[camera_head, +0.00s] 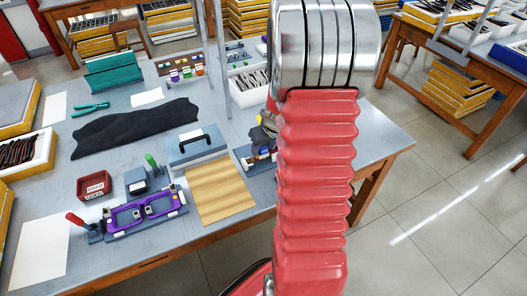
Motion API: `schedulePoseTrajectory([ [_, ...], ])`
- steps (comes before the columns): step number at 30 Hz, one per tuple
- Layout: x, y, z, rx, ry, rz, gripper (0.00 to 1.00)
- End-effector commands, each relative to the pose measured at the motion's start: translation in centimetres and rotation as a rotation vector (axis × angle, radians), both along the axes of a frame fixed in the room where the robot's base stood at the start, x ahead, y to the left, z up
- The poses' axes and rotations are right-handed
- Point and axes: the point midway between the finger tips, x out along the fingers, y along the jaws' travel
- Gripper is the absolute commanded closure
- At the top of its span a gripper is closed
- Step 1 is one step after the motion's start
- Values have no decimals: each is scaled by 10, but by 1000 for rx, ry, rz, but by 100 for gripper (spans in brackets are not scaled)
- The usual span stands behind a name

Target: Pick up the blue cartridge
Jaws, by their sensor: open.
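My gripper (264,132) shows only in part at the left edge of my red bellows-covered arm, which hides the rest of it. It is open, over a small dark fixture (243,157) near the table's right end. A small blue part, possibly the blue cartridge, shows at this fixture below the gripper. It is too small and too covered to be sure, and I cannot tell whether the gripper touches it.
A wooden board (220,191), a blue-grey case (191,147), a red bin (93,186) and a black cloth (135,128) lie nearby. A white tray (247,88) stands behind. Floor is clear at right.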

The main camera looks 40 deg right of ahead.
Motion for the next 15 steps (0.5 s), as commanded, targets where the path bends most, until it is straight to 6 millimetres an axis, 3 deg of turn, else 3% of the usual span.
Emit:
schedulePoseTrajectory([
  [6,0,0,0,0,0,0,55],
  [15,0,0,0,0,0,0,76],
])
